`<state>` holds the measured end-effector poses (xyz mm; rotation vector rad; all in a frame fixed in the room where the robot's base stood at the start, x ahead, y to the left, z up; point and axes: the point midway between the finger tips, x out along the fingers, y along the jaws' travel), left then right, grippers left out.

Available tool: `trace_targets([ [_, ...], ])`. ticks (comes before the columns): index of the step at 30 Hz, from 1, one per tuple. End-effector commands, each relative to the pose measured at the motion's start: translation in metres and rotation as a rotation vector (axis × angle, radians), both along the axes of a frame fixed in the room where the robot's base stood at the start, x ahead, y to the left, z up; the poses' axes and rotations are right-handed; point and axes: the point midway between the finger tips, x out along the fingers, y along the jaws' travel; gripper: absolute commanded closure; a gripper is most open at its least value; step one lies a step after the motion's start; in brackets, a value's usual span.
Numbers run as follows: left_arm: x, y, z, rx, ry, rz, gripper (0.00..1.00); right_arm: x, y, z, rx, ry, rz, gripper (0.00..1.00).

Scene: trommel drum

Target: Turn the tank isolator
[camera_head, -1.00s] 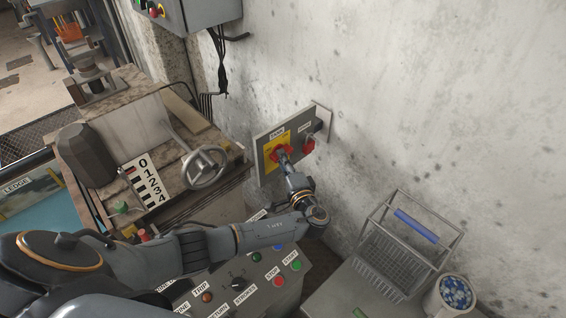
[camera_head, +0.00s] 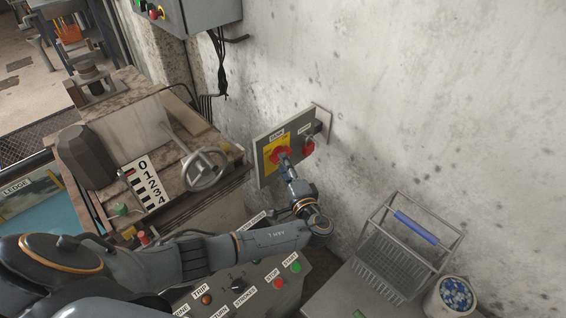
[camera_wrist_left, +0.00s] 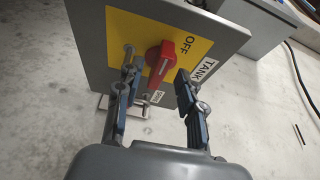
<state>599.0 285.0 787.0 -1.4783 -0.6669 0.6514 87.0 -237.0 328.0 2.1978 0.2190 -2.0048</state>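The tank isolator is a red rotary knob (camera_wrist_left: 158,66) on a yellow plate (camera_wrist_left: 121,32), on a grey wall panel. In the left wrist view, the word OFF and a TANK label sit beside the knob, and its marked end is near OFF. In the head view the knob (camera_head: 279,153) is partly hidden by my left gripper (camera_head: 284,161). In the left wrist view, the fingers of my left gripper (camera_wrist_left: 157,78) are apart, one on each side of the knob, with a visible gap on the right. Contact on the left is unclear. My right gripper is not in view.
A second red knob (camera_head: 308,146) sits close right of the isolator on the panel. A handwheel (camera_head: 205,169) is left of it. A button console (camera_head: 240,292) lies below my arm. A wire basket (camera_head: 400,255) and a cup (camera_head: 452,297) stand at lower right.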

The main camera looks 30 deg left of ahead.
Motion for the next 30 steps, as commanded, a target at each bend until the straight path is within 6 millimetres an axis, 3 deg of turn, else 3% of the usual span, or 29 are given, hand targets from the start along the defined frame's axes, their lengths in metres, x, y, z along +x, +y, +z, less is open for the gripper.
trace_targets([
  [6,-0.032,-0.037,-0.002,-0.006,0.001,-0.002,0.61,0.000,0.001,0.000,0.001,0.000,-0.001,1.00],
  [13,-0.059,-0.066,-0.001,-0.004,0.001,0.000,0.61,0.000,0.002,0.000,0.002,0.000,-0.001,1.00],
  [19,-0.068,-0.076,-0.001,-0.003,0.000,0.000,0.61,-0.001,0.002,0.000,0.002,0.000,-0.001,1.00],
  [30,-0.068,-0.076,-0.001,-0.001,0.000,0.000,0.61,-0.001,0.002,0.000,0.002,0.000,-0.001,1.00],
])
